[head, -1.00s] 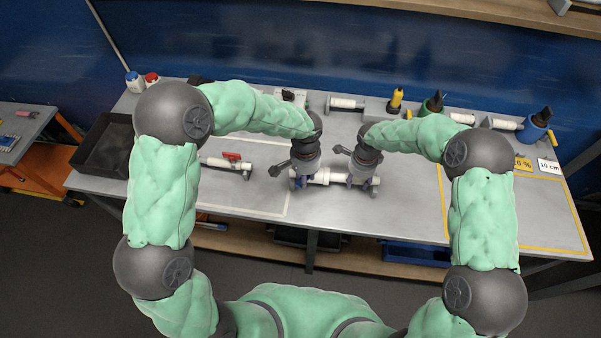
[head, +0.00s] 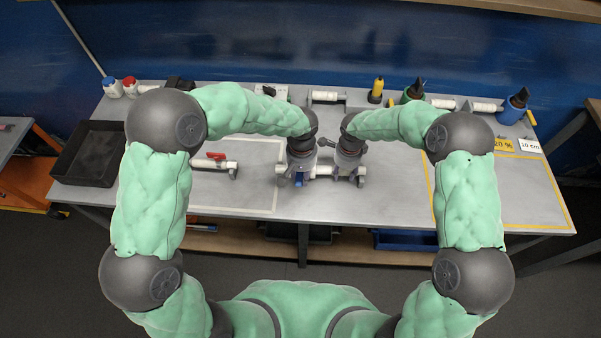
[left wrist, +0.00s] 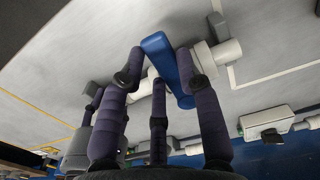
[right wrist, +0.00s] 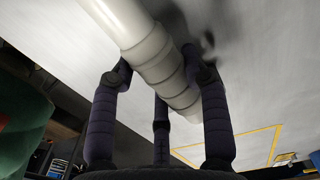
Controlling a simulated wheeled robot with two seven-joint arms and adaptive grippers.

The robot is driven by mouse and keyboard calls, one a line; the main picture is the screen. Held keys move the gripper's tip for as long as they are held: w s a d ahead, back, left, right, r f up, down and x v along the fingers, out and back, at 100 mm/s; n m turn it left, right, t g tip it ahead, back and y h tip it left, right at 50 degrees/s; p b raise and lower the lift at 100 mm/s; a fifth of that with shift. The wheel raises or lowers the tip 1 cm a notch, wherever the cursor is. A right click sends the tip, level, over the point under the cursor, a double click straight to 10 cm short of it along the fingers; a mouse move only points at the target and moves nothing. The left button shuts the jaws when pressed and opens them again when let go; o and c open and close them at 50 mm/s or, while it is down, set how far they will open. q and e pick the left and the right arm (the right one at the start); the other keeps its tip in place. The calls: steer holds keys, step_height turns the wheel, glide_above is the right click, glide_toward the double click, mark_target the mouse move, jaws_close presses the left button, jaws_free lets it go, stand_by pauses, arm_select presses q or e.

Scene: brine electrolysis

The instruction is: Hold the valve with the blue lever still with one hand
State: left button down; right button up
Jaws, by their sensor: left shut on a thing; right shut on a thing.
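The valve with the blue lever (head: 299,180) is on the white pipe piece (head: 322,171) near the front middle of the bench. My left gripper (head: 299,174) is shut at the valve. In the left wrist view the blue lever (left wrist: 166,62) lies between its dark fingers (left wrist: 160,76), with the white valve body (left wrist: 213,60) beside it. My right gripper (head: 347,170) is shut on the pipe piece to the right of the valve. In the right wrist view the white pipe (right wrist: 147,43) runs between its fingers (right wrist: 160,78). The fingers hide parts of the valve and pipe.
A valve with a red lever (head: 217,157) lies to the left. A black tray (head: 62,165) is at the far left. Short pipe pieces (head: 327,98), a yellow bottle (head: 376,90) and a blue holder (head: 512,110) stand along the back. The front right is clear.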

mark_target(301, 177)
arm_select(q)
steer(key=c, duration=0.8)
jaws_free()
steer(key=shift+c, duration=0.2)
steer(key=shift+r, duration=0.1)
step_height(301, 177, up, 12)
arm_select(e)
steer(key=o, duration=1.5)
steer(key=shift+c, duration=0.2)
